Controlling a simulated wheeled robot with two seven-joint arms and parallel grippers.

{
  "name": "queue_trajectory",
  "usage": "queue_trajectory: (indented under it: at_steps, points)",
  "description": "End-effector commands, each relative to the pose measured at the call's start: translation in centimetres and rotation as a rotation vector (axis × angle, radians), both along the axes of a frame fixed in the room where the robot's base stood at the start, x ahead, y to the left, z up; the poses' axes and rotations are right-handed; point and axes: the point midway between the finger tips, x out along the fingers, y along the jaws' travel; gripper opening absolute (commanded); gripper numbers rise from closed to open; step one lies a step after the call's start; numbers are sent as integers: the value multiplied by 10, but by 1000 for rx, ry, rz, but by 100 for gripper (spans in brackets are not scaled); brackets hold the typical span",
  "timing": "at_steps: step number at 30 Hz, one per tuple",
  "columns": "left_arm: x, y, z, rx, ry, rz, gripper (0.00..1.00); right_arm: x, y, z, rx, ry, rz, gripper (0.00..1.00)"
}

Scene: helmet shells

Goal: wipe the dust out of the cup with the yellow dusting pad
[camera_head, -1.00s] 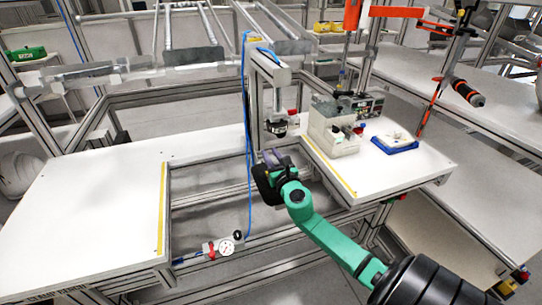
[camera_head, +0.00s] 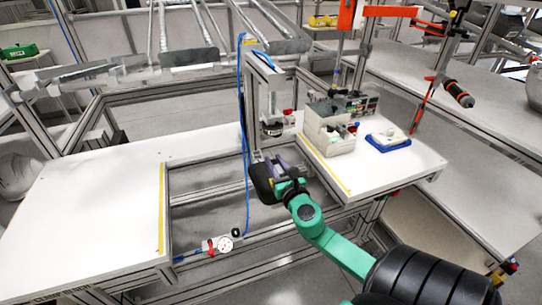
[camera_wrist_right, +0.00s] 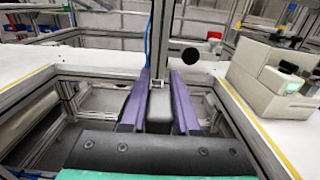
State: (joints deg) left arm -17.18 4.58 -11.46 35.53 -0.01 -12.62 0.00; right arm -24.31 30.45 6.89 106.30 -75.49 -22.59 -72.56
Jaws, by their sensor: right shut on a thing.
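My right gripper (camera_head: 273,164) is low in front of the press post, over the gap between the white tabletops. In the right wrist view its two purple fingers (camera_wrist_right: 158,100) are on either side of a grey, round-edged block (camera_wrist_right: 159,112), and it is shut on it. I see no yellow on this block, so I cannot tell whether it is the dusting pad. A dark, round cup-like part (camera_head: 272,129) sits on the press just beyond the gripper. Its inside and any dust are not visible. My left gripper is out of view.
The press post (camera_head: 252,105) stands upright beside the gripper, with a blue hose (camera_head: 246,150) hanging along it. A beige machine (camera_head: 328,130) and a blue tray (camera_head: 388,141) stand on the right tabletop. The left tabletop (camera_head: 80,205) is clear.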

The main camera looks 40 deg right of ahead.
Motion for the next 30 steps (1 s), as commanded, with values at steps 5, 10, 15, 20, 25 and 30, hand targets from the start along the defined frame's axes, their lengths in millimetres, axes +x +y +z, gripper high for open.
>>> queue_trajectory:
  at_steps: [5,10,15,20,25,30]
  points:
    - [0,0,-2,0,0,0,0,-22,7,-1,2,2,-1,0]
    - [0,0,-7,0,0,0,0,-42,14,-2,2,2,-1,0]
    - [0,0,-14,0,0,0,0,-62,21,-3,3,1,-1,0]
    - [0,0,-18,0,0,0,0,-75,26,-1,1,1,-1,0]
    - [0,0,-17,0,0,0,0,-76,26,1,1,-1,-1,0]
    - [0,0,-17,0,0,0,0,-76,26,1,1,-1,-1,0]
